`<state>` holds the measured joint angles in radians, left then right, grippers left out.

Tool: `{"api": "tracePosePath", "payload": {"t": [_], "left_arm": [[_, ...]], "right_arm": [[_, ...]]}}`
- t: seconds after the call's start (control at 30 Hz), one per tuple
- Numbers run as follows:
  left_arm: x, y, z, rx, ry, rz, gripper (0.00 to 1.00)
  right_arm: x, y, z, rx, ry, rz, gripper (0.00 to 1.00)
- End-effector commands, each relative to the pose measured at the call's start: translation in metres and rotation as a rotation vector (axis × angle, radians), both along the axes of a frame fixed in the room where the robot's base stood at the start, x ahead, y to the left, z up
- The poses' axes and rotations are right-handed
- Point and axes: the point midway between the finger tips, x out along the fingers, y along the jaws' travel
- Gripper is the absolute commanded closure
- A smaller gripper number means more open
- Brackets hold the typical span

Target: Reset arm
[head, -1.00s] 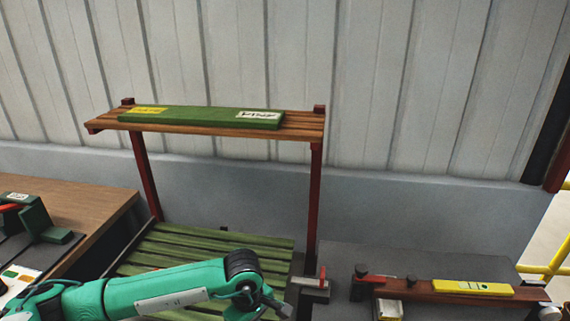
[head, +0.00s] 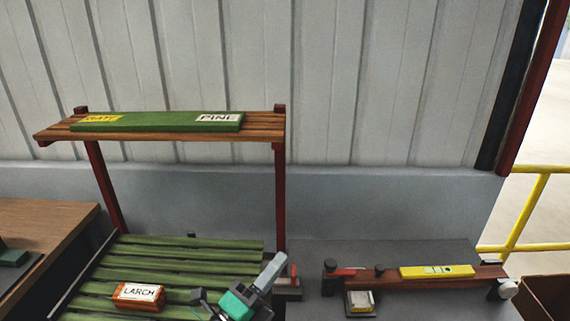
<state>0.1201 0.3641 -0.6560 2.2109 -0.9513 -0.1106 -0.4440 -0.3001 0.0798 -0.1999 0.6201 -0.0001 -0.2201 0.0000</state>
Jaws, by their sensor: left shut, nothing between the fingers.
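My left arm shows at the bottom centre of the head view, with my left gripper (head: 205,300) low over the green slatted bench. The gripper is shut and holds nothing. A wooden block labelled LARCH (head: 138,296) lies on the slats just left of the gripper, apart from it as far as I can tell. My right gripper is out of view.
To the right, a grey bench (head: 420,255) holds a wooden beam with a yellow level (head: 437,271). A yellow railing (head: 530,215) stands at far right.

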Motion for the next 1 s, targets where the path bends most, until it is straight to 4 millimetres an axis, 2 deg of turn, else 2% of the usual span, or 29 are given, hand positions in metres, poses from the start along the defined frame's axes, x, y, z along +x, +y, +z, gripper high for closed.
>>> {"api": "tracePosePath", "payload": {"t": [0.1,0.2,0.27,0.37,0.5,0.6,0.8,1.0], "left_arm": [[0.017,0.048,-0.026,-0.213,0.281,0.148,1.0],[0.021,0.089,-0.06,-0.381,0.52,0.273,1.0],[0.018,0.111,-0.086,-0.478,0.663,0.35,1.0],[0.002,0.145,-0.132,-0.628,0.902,0.479,1.0],[-0.043,0.18,-0.195,-0.814,1.226,0.662,1.0],[-0.08,0.195,-0.23,-0.912,1.421,0.777,1.0],[-0.149,0.208,-0.27,-1.035,1.708,0.958,1.0],[-0.214,0.212,-0.29,-1.109,1.941,1.114,1.0]], "right_arm": [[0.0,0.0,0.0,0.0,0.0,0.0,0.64],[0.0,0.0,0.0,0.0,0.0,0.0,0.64],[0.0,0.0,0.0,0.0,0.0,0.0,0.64],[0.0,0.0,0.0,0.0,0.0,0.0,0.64],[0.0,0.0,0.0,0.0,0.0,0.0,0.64],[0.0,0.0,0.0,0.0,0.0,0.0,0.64],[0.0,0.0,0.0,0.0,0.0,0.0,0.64],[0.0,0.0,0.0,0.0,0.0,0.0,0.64]]}}
